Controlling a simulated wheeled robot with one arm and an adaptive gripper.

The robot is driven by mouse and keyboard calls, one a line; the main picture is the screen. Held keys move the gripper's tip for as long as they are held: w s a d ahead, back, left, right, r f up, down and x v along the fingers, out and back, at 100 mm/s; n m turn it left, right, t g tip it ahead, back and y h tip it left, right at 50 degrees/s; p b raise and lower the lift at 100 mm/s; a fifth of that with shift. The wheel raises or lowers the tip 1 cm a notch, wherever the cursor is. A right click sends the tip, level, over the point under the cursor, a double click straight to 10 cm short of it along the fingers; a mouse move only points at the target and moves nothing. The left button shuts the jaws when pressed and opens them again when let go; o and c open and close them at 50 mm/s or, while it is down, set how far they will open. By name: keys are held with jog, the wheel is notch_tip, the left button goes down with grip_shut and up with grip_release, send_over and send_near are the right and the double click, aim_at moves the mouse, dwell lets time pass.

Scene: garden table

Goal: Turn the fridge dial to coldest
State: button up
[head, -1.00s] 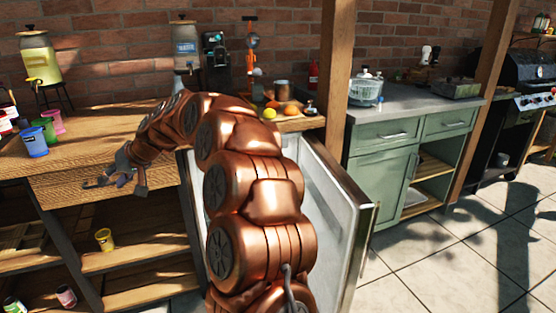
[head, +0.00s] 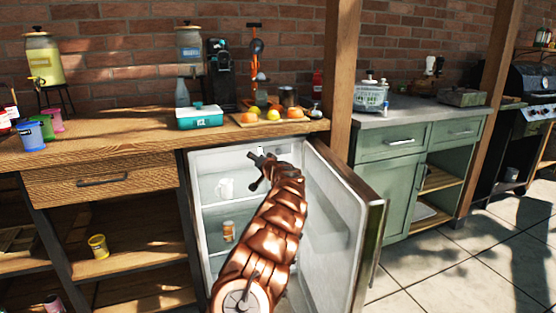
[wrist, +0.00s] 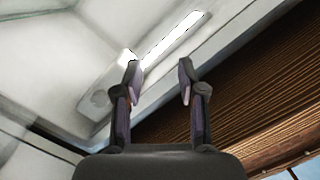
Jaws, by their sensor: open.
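The fridge (head: 207,167) stands under the wooden counter with its door (head: 338,215) swung open to the right. My gripper (head: 256,168) is at the upper front of the fridge opening, open and empty. In the wrist view, the two fingers of my gripper (wrist: 160,82) are spread below a pale housing with a bright light strip (wrist: 172,40). In the head view the dial cannot be made out.
The wooden counter edge (head: 120,158) runs above the opening. A teal box (head: 200,117) and a fruit board (head: 240,122) sit on top.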

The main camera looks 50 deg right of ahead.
aim_at(279, 152)
jog(key=s+d+f+m+g+h, duration=0.15)
jog(key=s+d+h, duration=0.25)
jog(key=s+d, duration=0.45)
jog(key=shift+m+t, duration=0.25)
jog(key=shift+m, duration=0.2)
jog(key=shift+x, duration=2.2)
jog(key=shift+w+d+r, duration=0.25)
jog(key=shift+w+d+f+p, duration=0.2)
jog(key=shift+w+d+p, duration=0.2)
jog(key=shift+w, duration=0.4)
jog(key=shift+w+d, duration=0.1)
grip_shut()
